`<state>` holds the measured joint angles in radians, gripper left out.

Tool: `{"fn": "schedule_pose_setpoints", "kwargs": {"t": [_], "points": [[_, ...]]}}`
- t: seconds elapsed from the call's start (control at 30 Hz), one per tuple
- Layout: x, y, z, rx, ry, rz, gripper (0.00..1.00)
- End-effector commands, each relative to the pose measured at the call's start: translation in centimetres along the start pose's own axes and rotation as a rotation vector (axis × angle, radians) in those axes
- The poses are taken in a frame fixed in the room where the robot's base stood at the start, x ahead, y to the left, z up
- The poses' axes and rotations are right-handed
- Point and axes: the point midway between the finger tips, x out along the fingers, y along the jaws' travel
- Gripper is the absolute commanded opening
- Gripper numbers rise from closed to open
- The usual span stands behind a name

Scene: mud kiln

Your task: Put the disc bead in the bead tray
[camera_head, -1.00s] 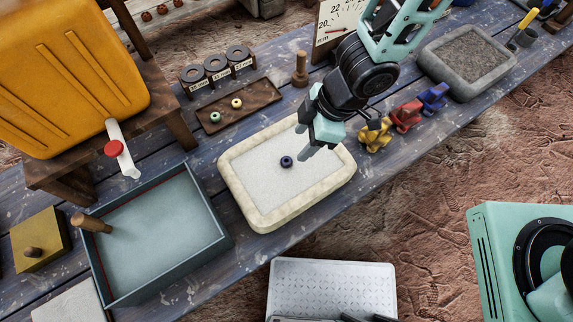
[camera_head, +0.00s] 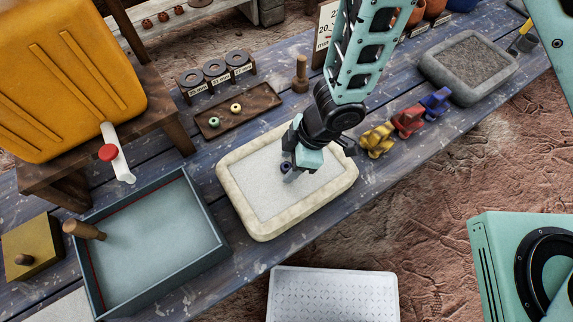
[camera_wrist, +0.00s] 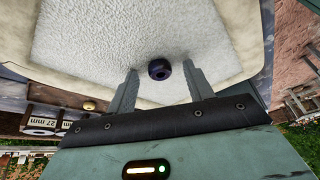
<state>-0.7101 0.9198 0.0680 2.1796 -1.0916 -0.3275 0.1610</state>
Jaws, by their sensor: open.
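The disc bead, small and dark blue with a hole (camera_head: 285,167), lies on the white granular bed of a cream-rimmed tray (camera_head: 262,226). It also shows in the wrist view (camera_wrist: 159,69), between and a little beyond the fingertips. My gripper (camera_head: 290,174) is open and low over the bed, right at the bead in the head view. In the wrist view my gripper (camera_wrist: 160,82) has one finger on each side of the bead, with gaps. A brown wooden tray (camera_head: 251,125), which looks like the bead tray, holds a green bead (camera_head: 214,122) and a yellow bead (camera_head: 236,107).
Ring gauges (camera_head: 214,69) and a wooden peg (camera_head: 300,75) stand behind. A blue-grey box (camera_head: 222,253) is at left. Yellow, red and blue figures (camera_head: 408,122) line the right, before a grey stone tray (camera_head: 428,72). A yellow jerrycan (camera_head: 65,80) stands upper left.

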Motion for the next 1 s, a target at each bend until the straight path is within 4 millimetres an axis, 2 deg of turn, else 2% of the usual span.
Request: {"fn": "schedule_pose_setpoints", "kwargs": {"t": [0.03,0.1,0.2,0.27,0.3,0.57,0.67,0.9,1.0], "points": [[0.0,0.0,0.0,0.0,0.0,0.0,0.46],[0.0,0.0,0.0,0.0,0.0,0.0,0.27],[0.0,0.0,0.0,0.0,0.0,-0.001,0.04],[0.0,0.0,0.0,0.0,0.0,-0.001,0.04],[0.0,0.0,0.0,0.0,0.0,-0.001,0.01],[-0.7,0.0,-0.3,0.0,0.002,-0.001,0.01],[-2.1,0.0,-0.9,0.001,0.004,0.001,0.01],[-7.0,-0.3,-2.8,0.003,0.003,0.001,0.01],[-8.3,-0.4,-3.4,0.003,0.002,0.0,0.01]]}}
